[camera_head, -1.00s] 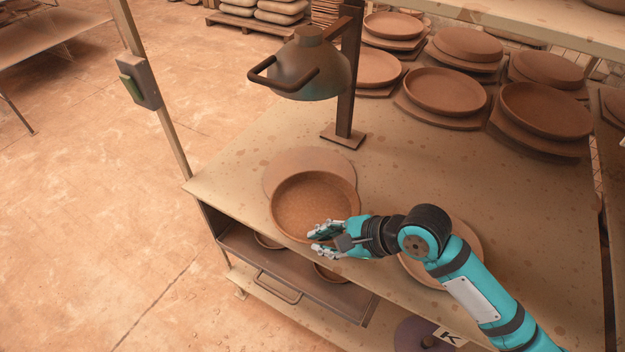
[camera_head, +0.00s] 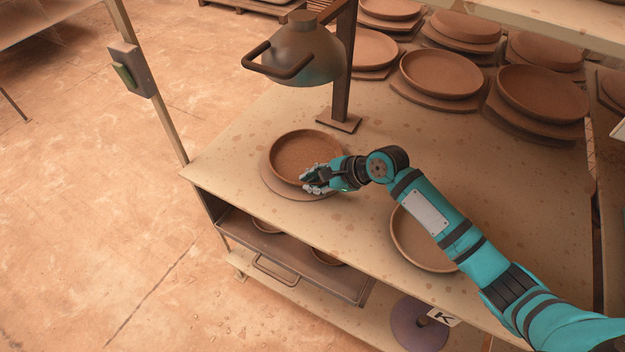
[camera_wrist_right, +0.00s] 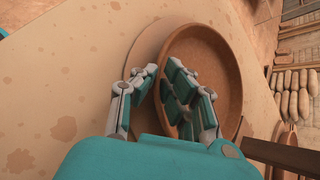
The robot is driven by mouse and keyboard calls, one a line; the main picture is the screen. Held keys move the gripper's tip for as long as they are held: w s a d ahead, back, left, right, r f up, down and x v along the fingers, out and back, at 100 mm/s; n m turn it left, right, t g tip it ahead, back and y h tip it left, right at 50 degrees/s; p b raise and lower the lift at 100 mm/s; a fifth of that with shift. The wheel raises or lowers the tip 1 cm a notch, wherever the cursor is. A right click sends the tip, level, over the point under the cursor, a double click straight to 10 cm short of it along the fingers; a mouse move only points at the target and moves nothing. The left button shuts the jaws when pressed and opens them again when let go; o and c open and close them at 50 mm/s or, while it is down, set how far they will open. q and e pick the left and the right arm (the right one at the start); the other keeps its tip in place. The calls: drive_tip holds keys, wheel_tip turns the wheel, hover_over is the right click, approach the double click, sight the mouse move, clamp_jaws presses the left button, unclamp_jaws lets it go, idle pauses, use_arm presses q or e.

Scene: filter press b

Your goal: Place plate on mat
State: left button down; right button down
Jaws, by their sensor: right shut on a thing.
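The plate (camera_head: 307,150) is a round brown clay dish with a raised rim. My right gripper (camera_head: 310,183) is shut on its near rim; one finger is inside the dish, the other outside. The mat (camera_head: 277,187) is a flat, paler round disc on the table. The plate is over the mat, which shows past its left and near edges; I cannot tell whether they touch. In the right wrist view the plate (camera_wrist_right: 228,65) shows beside the gripper (camera_wrist_right: 158,85), with the mat (camera_wrist_right: 150,45) behind it. My left gripper is out of view.
A dark dome with a handle (camera_head: 300,50) hangs from a post behind the plate. Another dish (camera_head: 415,240) sits on the table (camera_head: 235,160), partly under my right arm. Several stacked plates (camera_head: 440,75) stand at the back. An open drawer (camera_head: 300,262) is below the front edge.

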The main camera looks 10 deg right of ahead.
drive_tip(key=shift+w+f, duration=0.1)
drive_tip(key=c, duration=1.5)
unclamp_jaws()
drive_tip(key=v, duration=1.2)
drive_tip(key=shift+b, duration=0.3)
